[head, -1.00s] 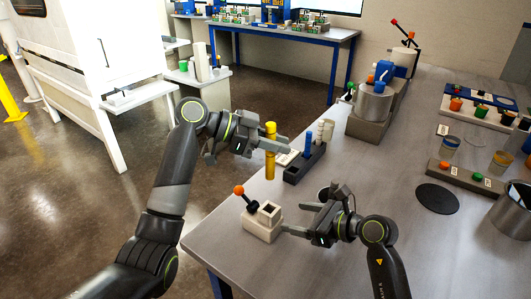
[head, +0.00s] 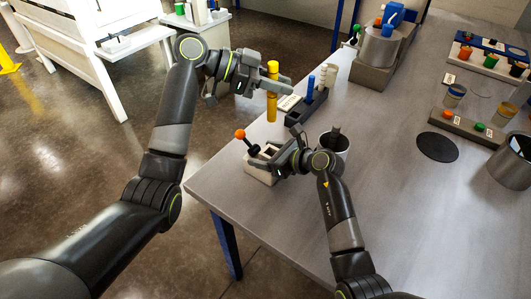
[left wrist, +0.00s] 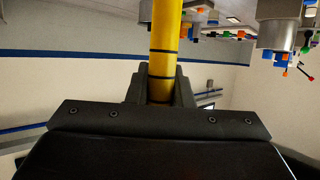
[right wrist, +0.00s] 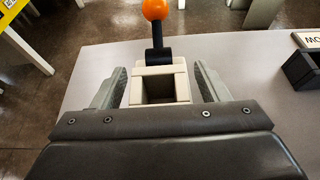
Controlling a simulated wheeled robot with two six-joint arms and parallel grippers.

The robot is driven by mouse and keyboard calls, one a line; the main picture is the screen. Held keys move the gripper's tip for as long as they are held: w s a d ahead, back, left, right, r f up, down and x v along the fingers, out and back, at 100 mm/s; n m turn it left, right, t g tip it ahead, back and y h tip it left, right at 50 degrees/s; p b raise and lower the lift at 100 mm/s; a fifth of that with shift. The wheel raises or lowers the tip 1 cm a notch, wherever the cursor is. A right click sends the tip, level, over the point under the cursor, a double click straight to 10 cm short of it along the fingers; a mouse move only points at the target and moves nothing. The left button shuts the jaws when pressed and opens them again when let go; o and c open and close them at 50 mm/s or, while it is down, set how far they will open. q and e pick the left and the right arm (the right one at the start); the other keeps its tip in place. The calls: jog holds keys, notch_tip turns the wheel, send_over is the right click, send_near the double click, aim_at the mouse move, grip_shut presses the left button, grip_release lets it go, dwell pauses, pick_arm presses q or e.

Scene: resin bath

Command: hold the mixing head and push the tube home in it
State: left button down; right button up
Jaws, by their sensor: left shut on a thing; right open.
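The mixing head is a cream block (head: 256,174) at the table's near left corner, with a black lever tipped by an orange ball (head: 240,134). In the right wrist view, the block (right wrist: 166,70) shows a square socket open at the top. My right gripper (right wrist: 158,78) is open, with one finger on each side of the block; contact is unclear. It partly hides the block in the head view. My left gripper (head: 272,86) is shut on the yellow tube (head: 272,107), holding it upright above and behind the mixing head. Dark bands ring the tube (left wrist: 163,50) in the left wrist view.
A dark rack (head: 300,112) with blue and cream tubes stands behind the mixing head. A grey cup (head: 341,147) stands close to its right, behind my right arm. A black disc (head: 437,147) and a metal pot (head: 511,165) are farther right. The table's front middle is clear.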

jog(key=c, duration=1.3)
jog(key=o, duration=1.2)
jog(key=c, duration=0.8)
